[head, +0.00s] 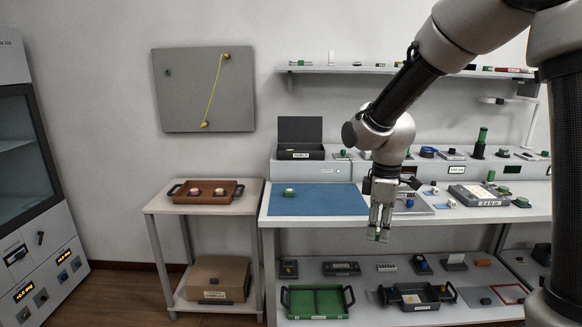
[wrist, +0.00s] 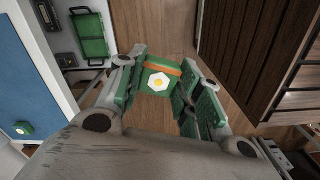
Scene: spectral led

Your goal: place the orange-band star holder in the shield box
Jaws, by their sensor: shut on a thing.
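My gripper (head: 380,230) is in front of the bench edge, pointing down. In the wrist view my gripper (wrist: 155,88) is shut on a green block with an orange band along one edge, the orange-band star holder (wrist: 160,82); its face has a white patch with a yellow centre. In the head view the holder is hard to make out between the fingers. A dark box with a raised lid (head: 300,131) stands at the back left of the bench, left of and beyond my gripper; it may be the shield box, but its label is too small to read. Its inside is hidden.
A blue mat (head: 325,203) on the bench carries a similar small holder (head: 289,192). A brown tray (head: 207,198) with small round pieces sits on the left side table. Instruments crowd the bench's right. A green tray (head: 316,316) stands on the lower shelf.

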